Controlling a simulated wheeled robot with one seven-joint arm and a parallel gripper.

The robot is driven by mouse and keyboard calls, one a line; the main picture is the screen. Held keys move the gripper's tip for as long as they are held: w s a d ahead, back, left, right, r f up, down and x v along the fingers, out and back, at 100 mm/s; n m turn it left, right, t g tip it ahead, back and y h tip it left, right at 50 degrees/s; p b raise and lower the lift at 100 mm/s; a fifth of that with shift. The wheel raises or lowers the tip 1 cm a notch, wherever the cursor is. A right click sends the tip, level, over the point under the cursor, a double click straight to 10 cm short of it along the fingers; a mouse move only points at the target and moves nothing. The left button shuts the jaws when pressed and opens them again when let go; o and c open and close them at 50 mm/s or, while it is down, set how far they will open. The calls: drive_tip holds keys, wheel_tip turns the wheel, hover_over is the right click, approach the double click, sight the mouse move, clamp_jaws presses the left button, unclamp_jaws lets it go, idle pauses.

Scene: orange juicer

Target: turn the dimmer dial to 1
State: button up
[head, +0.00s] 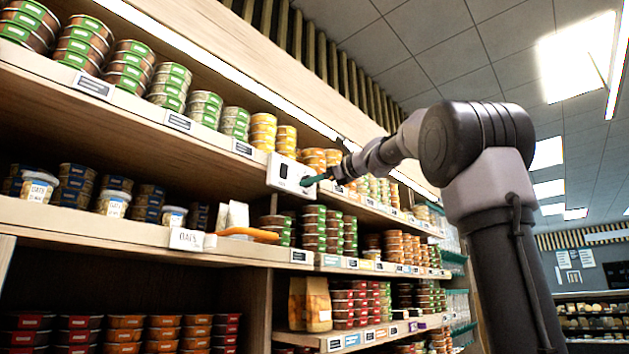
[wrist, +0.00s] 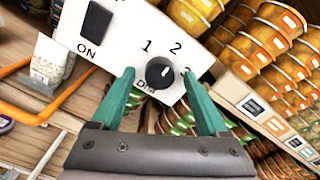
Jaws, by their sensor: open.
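A white control panel (head: 288,174) is fixed to the shelf edge in the head view. The wrist view shows it close up and tilted, with a black ON switch (wrist: 97,20) and a black round dimmer dial (wrist: 160,75). The numbers 1, 2 and a partly hidden 3 are around the dial, with a DIM label below it. A small pale mark shows on the dial; its exact setting is hard to read. My gripper (wrist: 158,74) is open, its two teal fingers on either side of the dial. I cannot tell whether they touch it. In the head view my gripper (head: 317,179) is at the panel's right side.
Stacked tubs (head: 173,85) fill the shelves around the panel. Orange tubs (wrist: 262,45) stand right of it in the wrist view. An orange-handled item (head: 248,234) lies on the shelf below, beside a white packet (wrist: 50,62). The aisle to the right is open.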

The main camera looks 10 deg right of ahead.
drive_tip(key=shift+a, duration=0.1)
clamp_jaws()
drive_tip(key=shift+n, duration=0.3)
drive_tip(key=n, duration=1.1)
drive_tip(key=shift+f, duration=0.1)
drive_tip(key=shift+n, duration=0.3)
idle(0.5)
